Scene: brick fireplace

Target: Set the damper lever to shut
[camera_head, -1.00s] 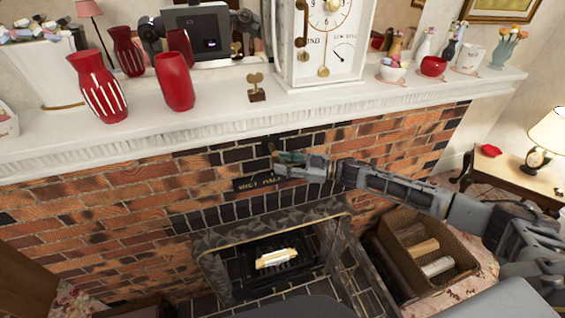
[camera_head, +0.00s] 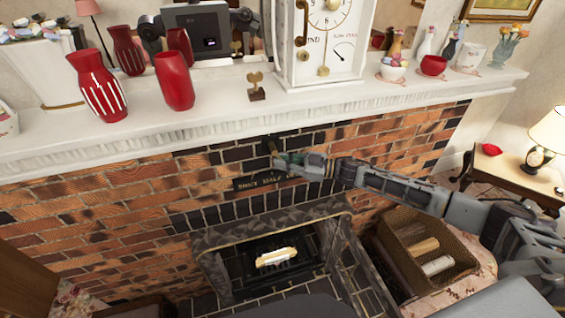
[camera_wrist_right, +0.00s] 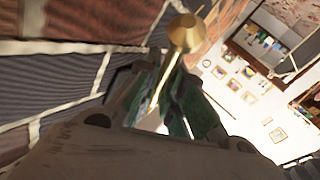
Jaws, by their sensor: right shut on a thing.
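The damper lever shows in the right wrist view as a brass knob (camera_wrist_right: 187,34) on a thin rod. In the head view its dark upper end (camera_head: 271,144) shows on the bricks above the firebox. A dark label plate (camera_head: 262,181) below it carries gold lettering; "SHUT" is at its left end and its right end is hidden by my gripper. My right gripper (camera_head: 283,162) reaches in from the right, and its green-padded fingers (camera_wrist_right: 172,112) are shut around the rod, below the knob in the wrist view. My left gripper is not in view.
The white mantel (camera_head: 225,119) juts out above the lever, holding red vases (camera_head: 174,80), a small brass ornament (camera_head: 256,87) and a white clock (camera_head: 322,60). The firebox below holds a pale log (camera_head: 276,257). A log basket (camera_head: 404,262) stands at the right.

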